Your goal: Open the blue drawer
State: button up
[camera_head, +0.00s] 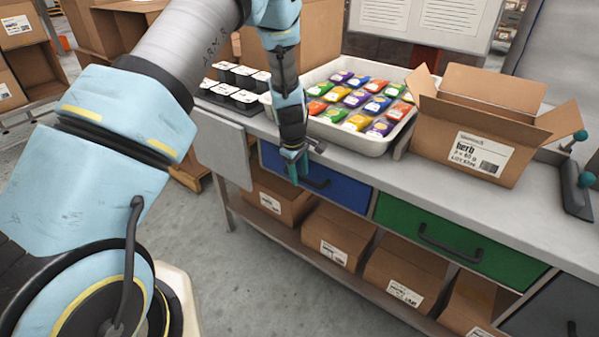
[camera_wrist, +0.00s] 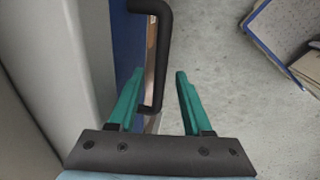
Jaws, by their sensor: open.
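The blue drawer (camera_head: 345,190) sits under the grey counter, its front roughly in line with the green drawer beside it. Its black bar handle (camera_head: 317,183) is partly hidden by my gripper in the head view. My gripper (camera_head: 297,175) points down at the left part of the drawer front. In the wrist view, the teal fingers of my gripper (camera_wrist: 160,75) are apart. The black handle (camera_wrist: 164,45) runs between them, with one finger on the drawer side and the other on the outer side. The blue front (camera_wrist: 124,40) shows at left. Contact with the handle cannot be told.
The green drawer (camera_head: 450,240) is to the right. On the counter stand a white tray (camera_head: 345,136) of colourful packets, an open cardboard box (camera_head: 470,125) and black-and-white containers (camera_head: 235,80). Cardboard boxes (camera_head: 335,235) fill the lower shelf. The floor (camera_head: 240,270) in front is clear.

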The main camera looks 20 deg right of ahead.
grip_shut()
dwell(0.3)
dwell(1.1)
